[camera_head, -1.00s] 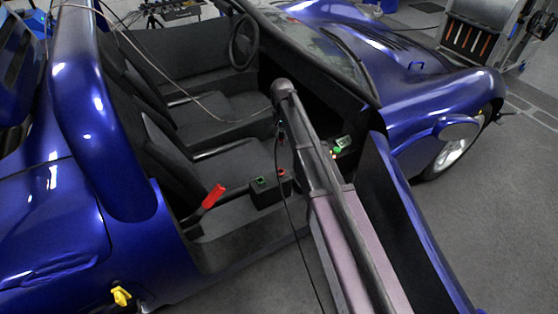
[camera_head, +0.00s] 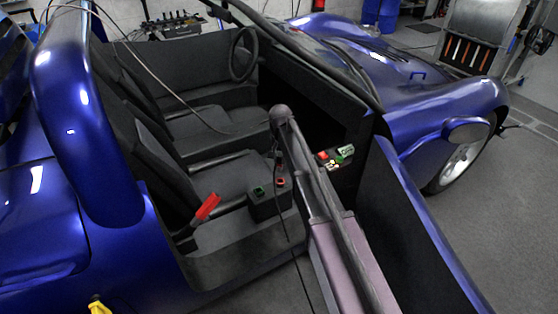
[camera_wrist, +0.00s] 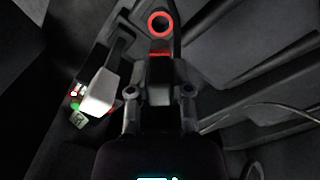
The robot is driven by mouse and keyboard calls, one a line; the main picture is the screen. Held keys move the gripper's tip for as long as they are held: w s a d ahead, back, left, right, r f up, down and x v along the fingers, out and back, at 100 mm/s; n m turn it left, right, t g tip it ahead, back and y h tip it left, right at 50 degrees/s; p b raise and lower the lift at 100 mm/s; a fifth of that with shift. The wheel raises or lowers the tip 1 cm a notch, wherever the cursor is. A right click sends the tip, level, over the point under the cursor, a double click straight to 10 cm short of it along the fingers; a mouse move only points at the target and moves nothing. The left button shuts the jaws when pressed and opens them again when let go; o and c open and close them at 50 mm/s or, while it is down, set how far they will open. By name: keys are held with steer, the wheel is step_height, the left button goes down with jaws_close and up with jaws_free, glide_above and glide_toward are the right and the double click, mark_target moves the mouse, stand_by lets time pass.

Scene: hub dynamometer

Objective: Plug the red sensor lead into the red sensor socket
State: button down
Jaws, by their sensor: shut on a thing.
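My gripper (camera_wrist: 160,100) is shut on a dark plug with a red band, the red sensor lead (camera_wrist: 159,60), in the wrist view. The red sensor socket (camera_wrist: 160,23) shows there as a red ring just beyond the plug's tip; they look apart, though the height between them is hard to judge. In the head view the red socket (camera_head: 281,182) is on top of a black box (camera_head: 268,207), beside a green socket (camera_head: 258,191). My gripper (camera_head: 279,160) is just above the box, partly hidden by my arm. A thin dark cable hangs down past the box.
A red-handled lever (camera_head: 208,206) stands left of the box. Seats (camera_head: 233,175) lie behind it. A small panel with red, green and white parts (camera_head: 335,157) is to the right. The open blue car door (camera_head: 425,235) bounds the right side.

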mark_target(280, 170)
steer(key=shift+f, duration=0.2)
steer(key=shift+f+b, duration=2.55)
steer(key=shift+b, duration=0.2)
steer(key=shift+f+b, duration=1.35)
steer(key=shift+b, duration=0.05)
stand_by(0.4)
steer(key=shift+c, duration=2.3)
jaws_free()
